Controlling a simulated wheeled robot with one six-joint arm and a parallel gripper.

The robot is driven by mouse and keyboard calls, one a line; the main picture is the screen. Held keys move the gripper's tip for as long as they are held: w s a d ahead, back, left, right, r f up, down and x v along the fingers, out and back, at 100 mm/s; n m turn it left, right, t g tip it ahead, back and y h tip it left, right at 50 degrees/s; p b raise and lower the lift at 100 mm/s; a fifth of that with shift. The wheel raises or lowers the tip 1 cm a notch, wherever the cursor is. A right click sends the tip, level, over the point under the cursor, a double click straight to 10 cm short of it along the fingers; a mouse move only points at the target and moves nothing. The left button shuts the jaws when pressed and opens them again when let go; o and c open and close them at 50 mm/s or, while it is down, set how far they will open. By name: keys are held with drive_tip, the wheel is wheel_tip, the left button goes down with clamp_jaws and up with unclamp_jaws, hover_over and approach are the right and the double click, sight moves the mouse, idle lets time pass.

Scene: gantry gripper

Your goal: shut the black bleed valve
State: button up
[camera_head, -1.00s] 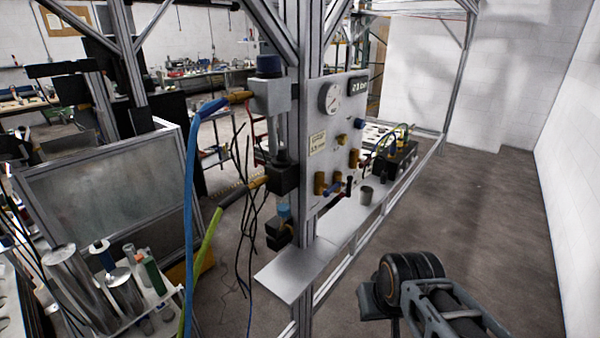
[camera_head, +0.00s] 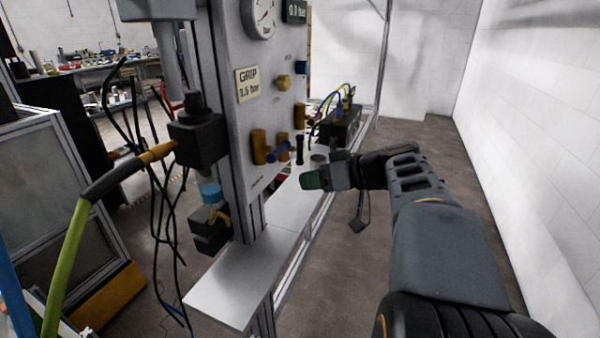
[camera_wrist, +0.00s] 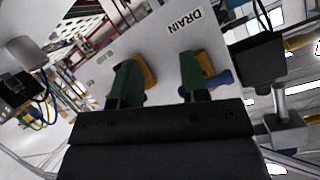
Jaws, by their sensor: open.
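The black valve handle (camera_head: 299,150) stands about upright low on the grey panel (camera_head: 233,120) in the head view, below a brass fitting (camera_head: 299,116). My gripper (camera_head: 324,172) is open and empty, just right of and a little below the handle; contact cannot be told. In the wrist view, my two green fingertips (camera_wrist: 160,80) are spread in front of the panel, which looks turned over there. A brass fitting (camera_wrist: 149,72) shows behind the left finger, and another brass fitting with a blue handle (camera_wrist: 220,80) behind the right one. I cannot make out the black handle there.
A blue handle (camera_head: 278,152) on a brass fitting (camera_head: 258,146) is left of the black one. A metal shelf (camera_head: 235,285) juts out below the panel. A grey cup (camera_head: 319,160) and a black block with hoses (camera_head: 338,128) are behind my gripper. Hoses hang at left.

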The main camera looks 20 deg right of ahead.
sight(300, 142)
drive_tip(key=d+r+n+t+y+b, duration=0.1)
drive_tip(key=d+r+n+t+b, duration=0.3)
drive_tip(key=d, duration=0.4)
drive_tip(key=shift+m+t, duration=0.5)
drive_tip(key=x, duration=0.4)
drive_tip(key=p+x, duration=0.1)
drive_tip(key=x, duration=0.8)
drive_tip(key=shift+w+d+f+p, duration=0.2)
drive_tip(key=shift+d+p, duration=0.1)
drive_tip(key=shift+c, duration=0.2)
clamp_jaws()
